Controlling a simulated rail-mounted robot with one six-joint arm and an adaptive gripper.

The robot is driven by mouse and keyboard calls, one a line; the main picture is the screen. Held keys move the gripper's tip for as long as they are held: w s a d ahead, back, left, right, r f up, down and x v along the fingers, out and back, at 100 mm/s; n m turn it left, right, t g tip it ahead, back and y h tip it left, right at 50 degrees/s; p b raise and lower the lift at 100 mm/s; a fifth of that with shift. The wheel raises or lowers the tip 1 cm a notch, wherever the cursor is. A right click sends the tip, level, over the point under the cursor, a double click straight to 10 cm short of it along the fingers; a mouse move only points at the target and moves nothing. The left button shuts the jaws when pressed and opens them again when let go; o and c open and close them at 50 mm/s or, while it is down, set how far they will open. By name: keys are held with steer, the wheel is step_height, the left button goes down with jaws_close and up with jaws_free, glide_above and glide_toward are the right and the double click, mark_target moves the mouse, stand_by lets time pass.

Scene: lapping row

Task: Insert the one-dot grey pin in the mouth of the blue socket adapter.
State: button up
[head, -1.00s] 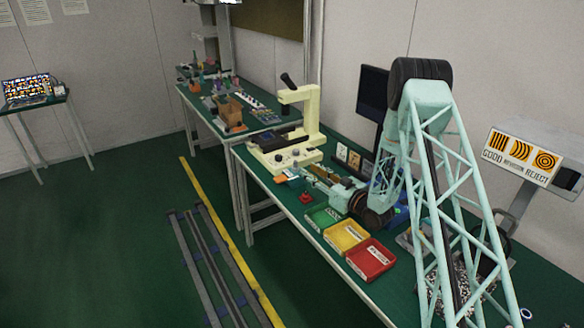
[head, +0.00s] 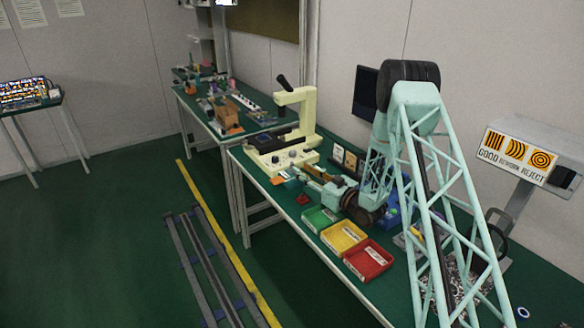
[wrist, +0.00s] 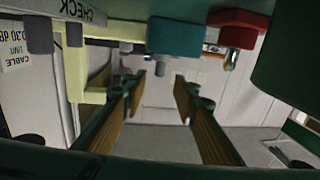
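My gripper (wrist: 160,82) is open, its two fingers apart with nothing gripped between them. The wrist view is upside down, with the bench along its top. A teal-blue block (wrist: 178,38) lies beyond the fingertips, and a short grey peg (wrist: 162,68) projects from it, roughly in line with the gap. A red block (wrist: 238,22) with a shiny metal end (wrist: 231,60) is to its right. No dot marks are readable, so I cannot tell which part is the one-dot pin or the socket adapter. In the head view the gripper is low over the bench beside the cream microscope (head: 305,115).
Green (head: 320,217), yellow (head: 343,236) and red (head: 368,260) trays line the front bench edge. A small red item (head: 303,199) lies near the gripper. A dark monitor (head: 367,95) stands behind. Cream microscope parts (wrist: 76,75) rise close at the left in the wrist view.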

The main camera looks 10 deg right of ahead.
mark_target(293, 164)
steer(key=shift+b+x, duration=0.7)
steer(key=shift+x, duration=1.95)
steer(key=shift+r, duration=0.1)
steer(key=c, duration=0.9)
